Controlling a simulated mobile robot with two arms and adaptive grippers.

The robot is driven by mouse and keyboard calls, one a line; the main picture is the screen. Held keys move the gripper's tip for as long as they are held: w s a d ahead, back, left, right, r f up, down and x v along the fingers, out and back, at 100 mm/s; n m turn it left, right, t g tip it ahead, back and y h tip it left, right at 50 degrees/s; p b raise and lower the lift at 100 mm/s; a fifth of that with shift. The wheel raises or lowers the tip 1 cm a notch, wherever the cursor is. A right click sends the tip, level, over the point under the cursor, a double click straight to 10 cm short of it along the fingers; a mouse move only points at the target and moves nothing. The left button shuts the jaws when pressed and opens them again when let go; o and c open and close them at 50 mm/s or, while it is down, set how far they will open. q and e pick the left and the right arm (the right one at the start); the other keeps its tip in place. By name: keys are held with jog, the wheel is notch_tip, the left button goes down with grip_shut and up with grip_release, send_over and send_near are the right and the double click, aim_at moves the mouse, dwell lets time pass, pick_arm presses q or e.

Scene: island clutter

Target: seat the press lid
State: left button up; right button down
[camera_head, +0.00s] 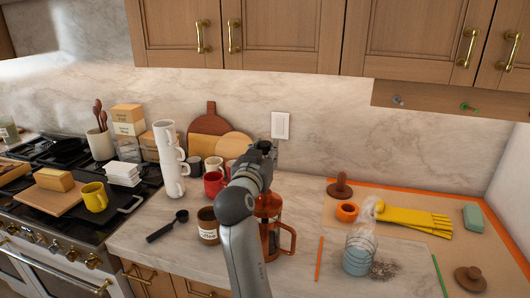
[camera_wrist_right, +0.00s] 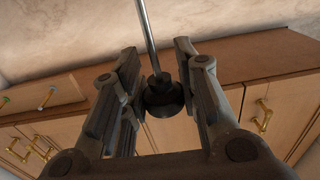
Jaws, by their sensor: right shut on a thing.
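The coffee press (camera_head: 268,238), with a red-brown frame and a handle on its right side, stands upright on the counter. My right gripper (camera_head: 263,150) is above it, and my arm covers part of the press. In the right wrist view, my right gripper (camera_wrist_right: 158,88) is shut on the dark round knob (camera_wrist_right: 163,97) of the press lid. A thin metal plunger rod (camera_wrist_right: 147,38) runs from the knob. The lid's disc is hidden in both views, so I cannot tell whether it touches the press rim. My left gripper is not in view.
Left of the press stand a coffee jar (camera_head: 208,226), a red mug (camera_head: 213,185) and a tall stack of white cups (camera_head: 170,165). A black scoop (camera_head: 166,227) lies in front. Right are a glass (camera_head: 357,254), spilled grounds (camera_head: 385,271) and yellow gloves (camera_head: 413,220).

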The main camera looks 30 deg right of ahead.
jog(key=shift+f+b, duration=0.7)
jog(key=shift+f, duration=0.05)
jog(key=c, duration=1)
grip_release()
jog(key=shift+s+a, duration=0.1)
jog(key=shift+a, duration=0.05)
